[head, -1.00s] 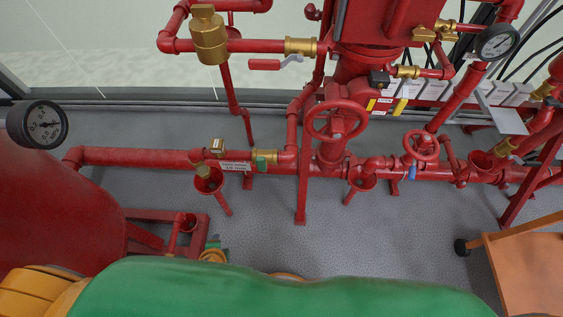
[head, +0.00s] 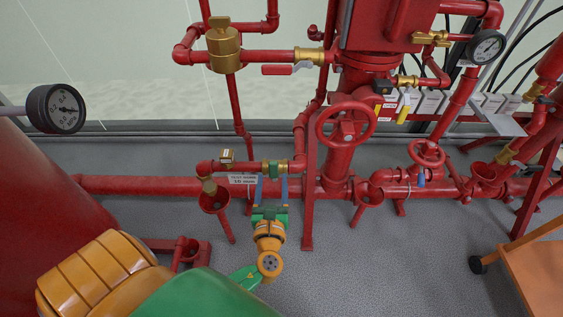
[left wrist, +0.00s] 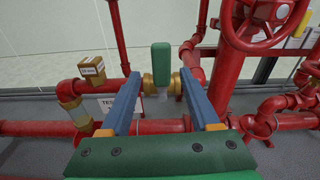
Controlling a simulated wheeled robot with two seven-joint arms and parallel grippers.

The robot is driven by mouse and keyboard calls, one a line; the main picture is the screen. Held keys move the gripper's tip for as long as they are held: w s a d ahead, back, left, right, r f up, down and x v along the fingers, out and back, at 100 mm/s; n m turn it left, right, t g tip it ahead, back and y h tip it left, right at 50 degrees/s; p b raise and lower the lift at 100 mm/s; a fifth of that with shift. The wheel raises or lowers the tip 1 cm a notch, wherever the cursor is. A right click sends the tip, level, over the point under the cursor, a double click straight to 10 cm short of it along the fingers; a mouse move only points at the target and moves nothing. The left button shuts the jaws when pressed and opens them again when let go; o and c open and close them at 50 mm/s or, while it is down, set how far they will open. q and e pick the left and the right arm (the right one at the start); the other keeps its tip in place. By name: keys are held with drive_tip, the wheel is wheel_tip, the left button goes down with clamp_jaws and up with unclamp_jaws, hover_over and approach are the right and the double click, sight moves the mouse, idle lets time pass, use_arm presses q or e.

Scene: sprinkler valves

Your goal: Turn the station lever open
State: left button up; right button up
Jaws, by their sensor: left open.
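A short green lever (head: 274,169) sits on a brass valve in the low red pipe, next to a white label plate (head: 242,179). In the left wrist view the green lever (left wrist: 161,64) stands upright. My left gripper (head: 271,181) is open, with its blue fingers pointing at this valve. In the left wrist view my left gripper (left wrist: 160,78) has one finger on either side of the lever, with gaps at both sides. I cannot tell how deep the lever sits between the fingertips. My right gripper is not in view.
A red handwheel (head: 346,124) stands to the right. A brass valve with a red lever handle (head: 280,70) is above. A red drain funnel (head: 214,201) is left of the gripper.

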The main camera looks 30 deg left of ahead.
use_arm(q)
drive_tip(key=shift+w+r+y, duration=0.35)
drive_tip(key=shift+r+y, duration=0.05)
drive_tip(key=shift+r, duration=0.45)
drive_tip(key=x, duration=0.6)
drive_tip(key=shift+w+a+r, duration=0.1)
drive_tip(key=shift+w+a, duration=0.05)
drive_tip(key=shift+w, duration=0.2)
drive_tip(key=shift+c, duration=0.2)
clamp_jaws()
